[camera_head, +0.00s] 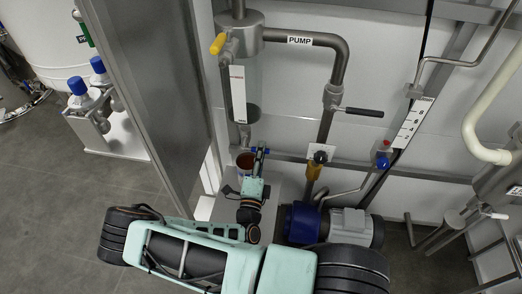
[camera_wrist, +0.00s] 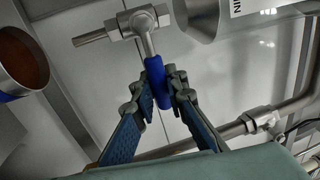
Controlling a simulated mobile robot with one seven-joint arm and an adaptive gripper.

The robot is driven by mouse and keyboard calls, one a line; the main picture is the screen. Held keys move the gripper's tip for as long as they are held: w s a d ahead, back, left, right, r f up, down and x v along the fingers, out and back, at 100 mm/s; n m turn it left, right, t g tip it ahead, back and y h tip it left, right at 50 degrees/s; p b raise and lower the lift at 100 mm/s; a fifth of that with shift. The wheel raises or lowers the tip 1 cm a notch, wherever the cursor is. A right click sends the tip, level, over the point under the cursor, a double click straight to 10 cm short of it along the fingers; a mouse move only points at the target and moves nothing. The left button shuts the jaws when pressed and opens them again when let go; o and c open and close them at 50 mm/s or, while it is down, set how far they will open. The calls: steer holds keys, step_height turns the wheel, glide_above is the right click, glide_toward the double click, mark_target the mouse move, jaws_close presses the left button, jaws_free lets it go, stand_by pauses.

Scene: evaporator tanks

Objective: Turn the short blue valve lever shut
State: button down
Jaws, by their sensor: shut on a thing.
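The short blue valve lever (camera_wrist: 155,72) shows in the wrist view, its blue sleeve on a metal stem below a small metal valve body (camera_wrist: 136,20). My gripper (camera_wrist: 160,92) is shut on the blue sleeve, with one finger on each side of it. The sleeve's lower end lies between the fingers. In the head view my gripper (camera_head: 259,153) is by the thin pipe below the tank, with a little blue showing there. The lever is too small and partly hidden in that view to read its angle.
A round container with a brown inside (camera_wrist: 22,62) stands close on the left in the wrist view; it also shows in the head view (camera_head: 245,161). A metal pipe (camera_wrist: 230,130) crosses at right. A blue pump (camera_head: 301,222) stands right of my arm.

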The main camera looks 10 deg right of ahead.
stand_by(0.3)
steer(key=c, duration=1.9)
jaws_free()
steer(key=shift+c, duration=0.2)
steer(key=shift+s, duration=0.1)
steer(key=v, duration=0.7)
steer(key=shift+s, duration=0.15)
steer(key=shift+a, duration=0.1)
